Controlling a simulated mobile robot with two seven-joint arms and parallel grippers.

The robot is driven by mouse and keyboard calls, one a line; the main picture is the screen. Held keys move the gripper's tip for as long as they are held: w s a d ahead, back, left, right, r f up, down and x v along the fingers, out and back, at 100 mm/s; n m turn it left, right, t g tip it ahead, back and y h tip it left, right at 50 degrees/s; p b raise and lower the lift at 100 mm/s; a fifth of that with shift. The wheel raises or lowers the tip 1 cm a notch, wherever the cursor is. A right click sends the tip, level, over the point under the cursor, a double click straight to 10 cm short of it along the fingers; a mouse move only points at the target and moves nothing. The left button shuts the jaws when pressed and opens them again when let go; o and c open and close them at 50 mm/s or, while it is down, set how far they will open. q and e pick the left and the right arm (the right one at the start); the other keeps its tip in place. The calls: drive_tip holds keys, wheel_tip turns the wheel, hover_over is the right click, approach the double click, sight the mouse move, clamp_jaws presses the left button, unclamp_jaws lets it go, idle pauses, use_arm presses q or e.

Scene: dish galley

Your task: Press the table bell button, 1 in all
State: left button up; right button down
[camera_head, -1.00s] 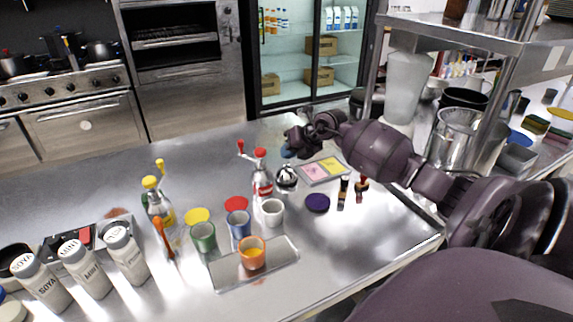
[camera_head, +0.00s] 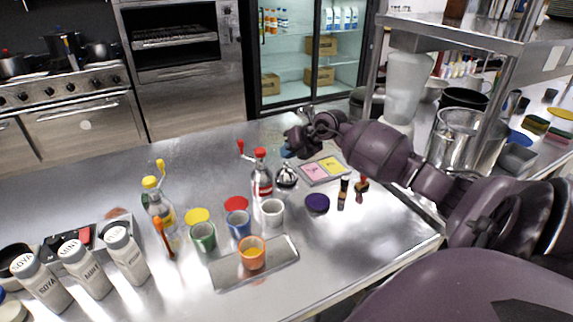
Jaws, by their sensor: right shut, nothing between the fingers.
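The table bell (camera_head: 287,175) is a small shiny silver dome on the steel counter, right of a red-capped bottle (camera_head: 261,180). My right gripper (camera_head: 287,152) is directly above the bell in the picture, shut and empty, with its fingers pointing down. A small gap seems to show between the fingertips and the bell, but I cannot tell for sure whether they touch. My right arm reaches in from the right. My left gripper is not in view.
Close by are pink and yellow pads on a tray (camera_head: 300,180), a purple lid (camera_head: 317,204), and a white cup (camera_head: 272,212). A tray (camera_head: 285,262) holds an orange cup (camera_head: 252,253). Seasoning bottles (camera_head: 126,252) stand at left. The counter's front right is clear.

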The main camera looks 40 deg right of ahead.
drive_tip(key=shift+f, duration=0.1)
drive_tip(key=shift+f, duration=0.35)
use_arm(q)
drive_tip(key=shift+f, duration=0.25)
use_arm(e)
drive_tip(key=shift+f, duration=0.55)
idle(0.8)
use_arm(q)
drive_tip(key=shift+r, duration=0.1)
use_arm(e)
drive_tip(key=shift+r, duration=0.15)
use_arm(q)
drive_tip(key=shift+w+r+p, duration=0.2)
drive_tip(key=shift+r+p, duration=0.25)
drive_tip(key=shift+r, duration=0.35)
use_arm(e)
drive_tip(key=shift+r, duration=0.85)
drive_tip(key=shift+r+p, duration=1.6)
drive_tip(key=shift+r, duration=0.95)
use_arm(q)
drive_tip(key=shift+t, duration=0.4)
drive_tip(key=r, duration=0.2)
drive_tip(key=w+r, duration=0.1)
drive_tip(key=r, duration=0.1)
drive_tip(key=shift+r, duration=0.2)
use_arm(e)
drive_tip(key=shift+f, duration=0.1)
